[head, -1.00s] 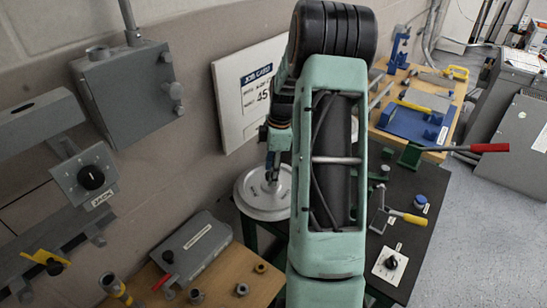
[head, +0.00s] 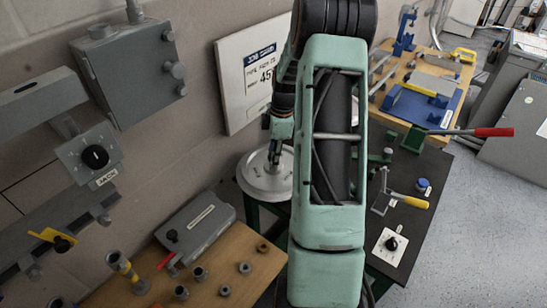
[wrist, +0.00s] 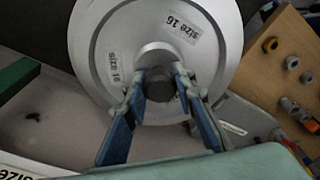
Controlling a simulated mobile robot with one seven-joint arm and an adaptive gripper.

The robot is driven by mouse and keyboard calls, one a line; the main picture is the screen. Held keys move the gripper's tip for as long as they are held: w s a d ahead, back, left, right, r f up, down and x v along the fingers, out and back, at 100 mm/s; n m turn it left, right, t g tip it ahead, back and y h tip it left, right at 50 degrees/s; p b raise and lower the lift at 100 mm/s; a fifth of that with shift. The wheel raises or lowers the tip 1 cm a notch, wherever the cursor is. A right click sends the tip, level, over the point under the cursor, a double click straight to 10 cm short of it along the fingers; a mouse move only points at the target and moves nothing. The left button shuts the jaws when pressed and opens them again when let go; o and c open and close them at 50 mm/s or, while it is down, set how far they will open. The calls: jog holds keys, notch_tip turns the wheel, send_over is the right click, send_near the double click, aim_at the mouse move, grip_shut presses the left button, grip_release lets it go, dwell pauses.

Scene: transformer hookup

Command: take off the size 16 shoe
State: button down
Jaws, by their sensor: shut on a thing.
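The size 16 shoe is a round grey metal disc (wrist: 120,30) with a raised hub and "size 16" labels, in the wrist view. It also shows in the head view as a pale disc (head: 255,185) at the left end of the dark table, partly behind my arm. My gripper (wrist: 162,86) has its blue-backed fingers on either side of the dark central knob (wrist: 160,88) of the shoe and is shut on it. In the head view my gripper (head: 273,158) points down at the disc's middle. Whether the disc is raised from its seat cannot be told.
A wooden bench (head: 215,278) with several small metal bushings stands at the front left. A grey box (head: 197,225) with a red handle lies by the wall. The dark table (head: 425,190) holds a yellow-handled clamp (head: 408,201) and a red-handled lever (head: 480,132).

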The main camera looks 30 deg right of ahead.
jog(key=c, duration=2.3)
grip_release()
jog(key=shift+c, duration=0.2)
grip_shut()
jog(key=shift+r+p, duration=1)
jog(key=shift+r, duration=0.9)
jog(key=shift+r+p, duration=1.35)
jog(key=shift+r, duration=1)
